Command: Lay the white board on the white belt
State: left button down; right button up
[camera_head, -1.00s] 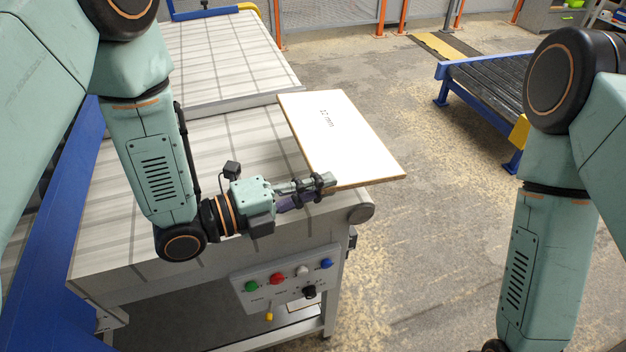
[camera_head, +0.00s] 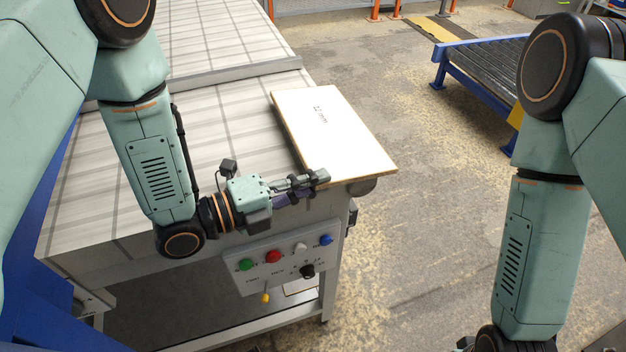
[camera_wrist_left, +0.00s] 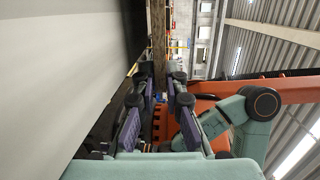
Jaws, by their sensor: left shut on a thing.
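The white board (camera_head: 335,130), marked "12 mm" with a wooden edge, is roughly level over the right edge of the white belt (camera_head: 200,125). Part of it is above the belt and part sticks out over the floor side. I cannot tell whether it touches the belt. My left gripper (camera_head: 318,178) is shut on the board's near edge. In the left wrist view my left gripper's fingers (camera_wrist_left: 160,100) flank a brown strip, the board's edge (camera_wrist_left: 158,40). My right gripper is not in view.
A control panel (camera_head: 285,262) with coloured buttons is on the belt frame's near end. A second belt section (camera_head: 225,35) lies beyond a grey cross strip. A blue-framed roller conveyor (camera_head: 480,70) stands at the back right. Open concrete floor (camera_head: 430,200) is between.

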pick_arm(q)
jog(key=shift+d+r, duration=0.1)
jog(key=shift+d, duration=0.15)
jog(key=c, duration=1.7)
grip_release()
jog(key=shift+w+a, duration=0.1)
jog(key=shift+a, duration=0.05)
jog(key=o, duration=0.3)
jog(key=shift+o, duration=0.3)
jog(key=shift+o, duration=0.3)
